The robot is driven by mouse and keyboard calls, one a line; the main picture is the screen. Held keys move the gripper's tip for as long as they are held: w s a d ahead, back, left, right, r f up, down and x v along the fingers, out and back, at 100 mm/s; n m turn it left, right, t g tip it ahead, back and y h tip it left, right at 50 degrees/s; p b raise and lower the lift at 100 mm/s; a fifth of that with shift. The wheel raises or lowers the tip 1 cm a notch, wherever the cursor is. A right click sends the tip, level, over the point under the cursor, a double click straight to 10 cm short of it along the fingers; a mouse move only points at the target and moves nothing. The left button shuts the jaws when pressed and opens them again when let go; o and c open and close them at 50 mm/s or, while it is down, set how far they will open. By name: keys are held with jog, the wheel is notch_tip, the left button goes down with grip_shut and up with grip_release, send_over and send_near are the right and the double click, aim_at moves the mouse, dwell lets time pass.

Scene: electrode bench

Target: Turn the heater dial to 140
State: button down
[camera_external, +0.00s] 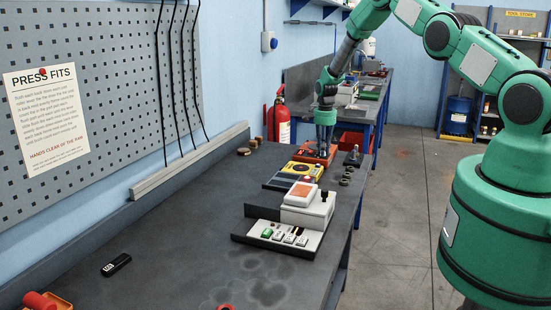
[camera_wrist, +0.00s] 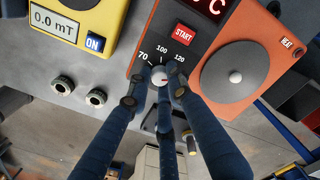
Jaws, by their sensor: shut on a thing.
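The orange heater (camera_external: 316,151) stands at the far end of the near bench in the external view. In the wrist view it shows a round grey hotplate (camera_wrist: 236,72), a red START button (camera_wrist: 184,34) and a cut-off red display. Its small pale dial (camera_wrist: 158,75) has a red mark on its right side. The printed numbers 70, 100 and 120 show above the dial; 140 is not visible, and a finger covers the area right of the dial. My gripper (camera_wrist: 160,72) points down with its dark fingers shut on the dial. The exact dial reading is unclear.
In the external view, a white device (camera_external: 305,210) with coloured buttons stands nearer. Small dark parts (camera_external: 346,179) lie right of the meter.

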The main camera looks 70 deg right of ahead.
jog(key=shift+n+b, duration=0.4)
jog(key=c, duration=1.6)
grip_release()
jog(key=shift+o, duration=0.2)
jog(key=shift+r, duration=0.1)
notch_tip(320, 180, up, 12)
jog(key=shift+d, duration=0.1)
